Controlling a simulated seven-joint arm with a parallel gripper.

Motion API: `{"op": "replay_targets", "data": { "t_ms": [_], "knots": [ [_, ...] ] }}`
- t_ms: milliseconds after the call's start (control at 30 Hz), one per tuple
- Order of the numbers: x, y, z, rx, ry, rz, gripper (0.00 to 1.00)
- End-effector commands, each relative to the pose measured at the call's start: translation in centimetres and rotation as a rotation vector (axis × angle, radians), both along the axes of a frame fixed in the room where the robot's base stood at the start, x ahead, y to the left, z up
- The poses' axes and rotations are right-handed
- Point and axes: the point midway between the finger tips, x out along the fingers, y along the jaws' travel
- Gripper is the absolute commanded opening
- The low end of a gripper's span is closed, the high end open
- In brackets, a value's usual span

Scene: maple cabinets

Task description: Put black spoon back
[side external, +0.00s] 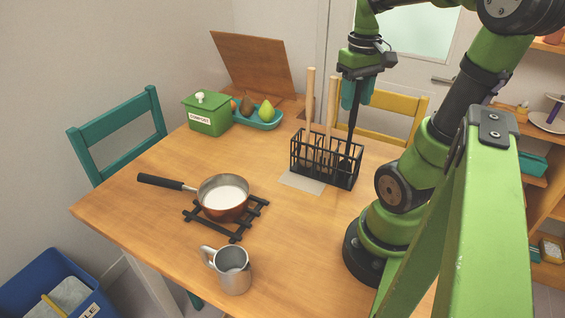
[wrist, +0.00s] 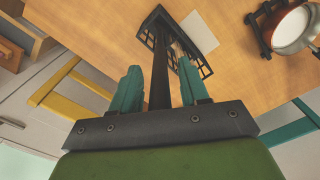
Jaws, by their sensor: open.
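The black spoon (side external: 352,127) stands upright in the right end of a black wire rack (side external: 323,178); its lower end is hard to make out among the bars. My gripper (side external: 356,106) is above the rack at the top of the spoon's handle. In the wrist view, the teal fingers of my gripper (wrist: 158,66) are apart, one on each side of the black handle (wrist: 160,84), with gaps visible. The rack also shows in the wrist view (wrist: 205,38).
Two wooden-handled utensils (side external: 310,98) stand in the rack, close left of the spoon. A saucepan (side external: 222,197) with white contents sits on a black trivet (side external: 238,234). A metal mug (side external: 234,271), a green compost box (side external: 208,116) and a teal fruit tray (side external: 258,123) are on the table.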

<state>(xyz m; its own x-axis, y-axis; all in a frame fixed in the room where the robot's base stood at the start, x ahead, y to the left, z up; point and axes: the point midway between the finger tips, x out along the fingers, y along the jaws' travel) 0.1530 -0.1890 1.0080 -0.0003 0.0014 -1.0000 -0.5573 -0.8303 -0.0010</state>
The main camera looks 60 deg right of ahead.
Motion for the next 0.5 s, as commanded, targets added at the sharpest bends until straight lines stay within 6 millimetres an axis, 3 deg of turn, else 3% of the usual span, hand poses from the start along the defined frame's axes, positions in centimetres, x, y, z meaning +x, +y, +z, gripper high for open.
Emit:
{"op": "replay_targets", "data": {
  "t_ms": [500],
  "knots": [
    [0.0, -0.1, 9.8, -0.004, -0.004, 0.0, 0.45]
  ]
}}
